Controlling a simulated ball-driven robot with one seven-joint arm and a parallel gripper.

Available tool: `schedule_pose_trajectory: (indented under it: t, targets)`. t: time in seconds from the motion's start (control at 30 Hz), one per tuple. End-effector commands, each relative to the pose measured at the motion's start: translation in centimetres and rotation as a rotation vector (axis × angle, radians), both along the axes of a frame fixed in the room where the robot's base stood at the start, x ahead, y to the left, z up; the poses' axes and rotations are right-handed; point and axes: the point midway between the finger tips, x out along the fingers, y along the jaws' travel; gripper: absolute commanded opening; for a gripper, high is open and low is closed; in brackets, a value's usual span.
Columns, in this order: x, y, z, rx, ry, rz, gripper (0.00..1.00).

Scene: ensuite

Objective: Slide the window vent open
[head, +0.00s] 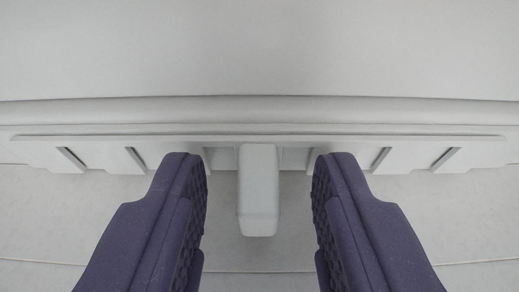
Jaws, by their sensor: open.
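The window vent (410,157) is a long pale strip across the middle of the head view, with dark slanted slots on both sides. A pale block-shaped knob (258,190) sticks out from its centre toward me. My gripper (260,165) is open, with one purple finger on each side of the knob. A visible gap separates each finger from the knob, so neither seems to touch it. The fingers hide parts of the vent to the left and right of the knob.
A smooth pale surface (260,50) fills the upper part of the view, with a ledge (260,108) running just above the vent. Below the vent is a light, faintly lined surface (460,220). No loose objects show around the fingers.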

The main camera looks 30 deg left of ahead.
Motion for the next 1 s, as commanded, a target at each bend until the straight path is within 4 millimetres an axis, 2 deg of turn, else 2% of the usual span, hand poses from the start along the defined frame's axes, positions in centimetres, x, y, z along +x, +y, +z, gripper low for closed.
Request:
schedule_pose_trajectory:
  t: [0.23, 0.4, 0.43, 1.0]
  targets:
    - [0.1, 0.1, 0.0, 0.0, 0.0, 0.0, 0.4]
    - [0.1, 0.1, 0.0, 0.0, 0.0, 0.0, 0.01]
    - [0.1, 0.1, 0.0, 0.0, 0.0, 0.0, 0.0]
    - [0.9, -1.2, 0.0, 0.0, 0.0, 0.0, 0.0]
